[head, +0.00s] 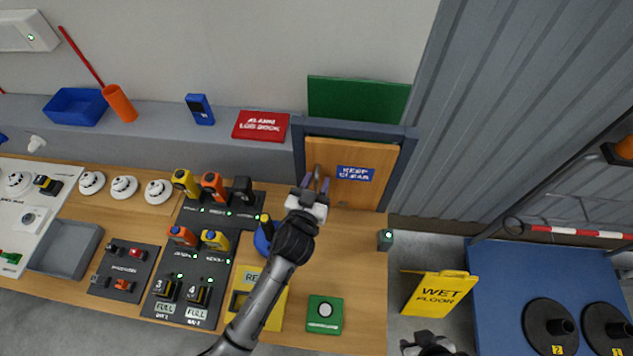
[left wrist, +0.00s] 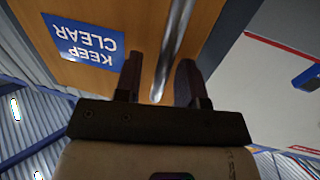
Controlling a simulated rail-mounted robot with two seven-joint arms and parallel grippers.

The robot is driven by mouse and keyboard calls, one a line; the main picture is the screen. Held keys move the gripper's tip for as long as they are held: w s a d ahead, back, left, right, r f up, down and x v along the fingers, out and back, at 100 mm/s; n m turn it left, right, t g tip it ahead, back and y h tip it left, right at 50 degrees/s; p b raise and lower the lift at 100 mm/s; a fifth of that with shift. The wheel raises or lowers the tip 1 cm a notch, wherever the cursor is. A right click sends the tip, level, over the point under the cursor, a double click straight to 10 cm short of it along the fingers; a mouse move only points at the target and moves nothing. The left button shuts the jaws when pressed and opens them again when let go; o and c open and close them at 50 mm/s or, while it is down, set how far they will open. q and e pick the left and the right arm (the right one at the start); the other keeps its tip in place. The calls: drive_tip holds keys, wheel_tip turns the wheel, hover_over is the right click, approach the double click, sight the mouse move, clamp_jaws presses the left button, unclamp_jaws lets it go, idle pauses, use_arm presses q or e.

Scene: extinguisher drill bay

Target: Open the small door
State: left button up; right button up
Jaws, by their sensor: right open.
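The small door (head: 372,187) is a wooden panel in a dark blue-grey frame at the back of the bench. It appears closed and carries a blue KEEP CLEAR sign (head: 355,173). A silver bar handle (left wrist: 176,45) stands on the door's left side in the head view. My left gripper (head: 315,183) is at the handle. In the left wrist view its fingers (left wrist: 161,82) are open on either side of the bar, with gaps showing. My right gripper (head: 432,345) is partly in view at the bottom edge, away from the door; its fingertips are hard to make out.
A green panel (head: 358,99) stands above the door, and a red log book (head: 261,125) lies on the ledge to the left. The bench holds coloured tools, a blue round item (head: 263,240) and a green button box (head: 324,314). A yellow wet-floor sign (head: 427,292) stands right of the bench.

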use_arm(q)
drive_tip(key=shift+c, duration=0.3)
clamp_jaws()
drive_tip(key=shift+s, duration=0.1)
